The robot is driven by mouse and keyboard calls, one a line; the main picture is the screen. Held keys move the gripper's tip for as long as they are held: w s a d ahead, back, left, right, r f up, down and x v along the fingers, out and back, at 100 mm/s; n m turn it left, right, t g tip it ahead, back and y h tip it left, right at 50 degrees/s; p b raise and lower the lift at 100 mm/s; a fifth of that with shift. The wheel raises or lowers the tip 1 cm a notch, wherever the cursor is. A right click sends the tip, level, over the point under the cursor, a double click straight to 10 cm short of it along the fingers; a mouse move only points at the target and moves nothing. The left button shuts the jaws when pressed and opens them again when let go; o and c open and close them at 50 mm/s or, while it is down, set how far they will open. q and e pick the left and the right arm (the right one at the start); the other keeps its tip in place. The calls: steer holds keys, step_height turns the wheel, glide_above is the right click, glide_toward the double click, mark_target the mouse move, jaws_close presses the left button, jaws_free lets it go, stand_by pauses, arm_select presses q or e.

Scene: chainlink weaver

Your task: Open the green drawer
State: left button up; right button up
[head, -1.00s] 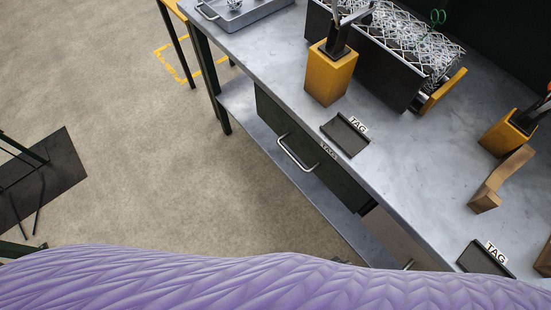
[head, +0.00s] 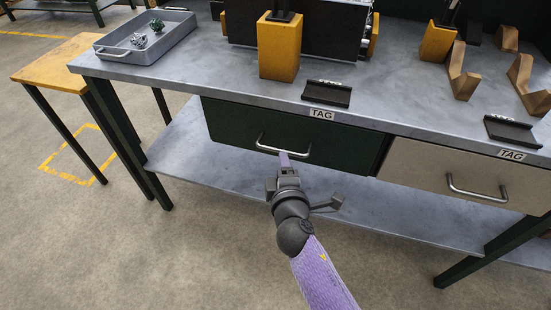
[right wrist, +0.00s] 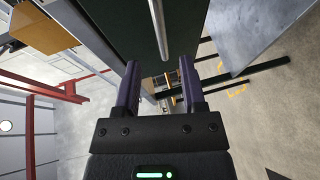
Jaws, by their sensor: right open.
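The green drawer (head: 235,122) is dark green and sits shut under the left part of the grey worktop. Its silver bar handle (head: 268,149) runs across the front. In the right wrist view the handle (right wrist: 160,30) lies ahead of the fingertips, lined up with the gap between them, and the dark drawer front (right wrist: 118,25) is behind it. My right gripper (head: 284,157) is open and empty, just in front of the handle; whether it touches cannot be told. It also shows in the right wrist view (right wrist: 160,72). My left gripper is out of view.
A beige drawer (head: 420,170) with its own silver handle is to the right. A lower shelf (head: 190,150) runs beneath the drawers. On the worktop (head: 200,75) stand a grey tray (head: 165,45), a yellow block holder (head: 279,50) and a black tag stand (head: 327,93).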

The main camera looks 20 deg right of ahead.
mark_target(280, 150)
steer(key=b+x, duration=0.2)
steer(key=x, duration=0.5)
steer(key=shift+s, duration=0.1)
jaws_close()
steer(key=shift+f, duration=0.1)
stand_by(0.4)
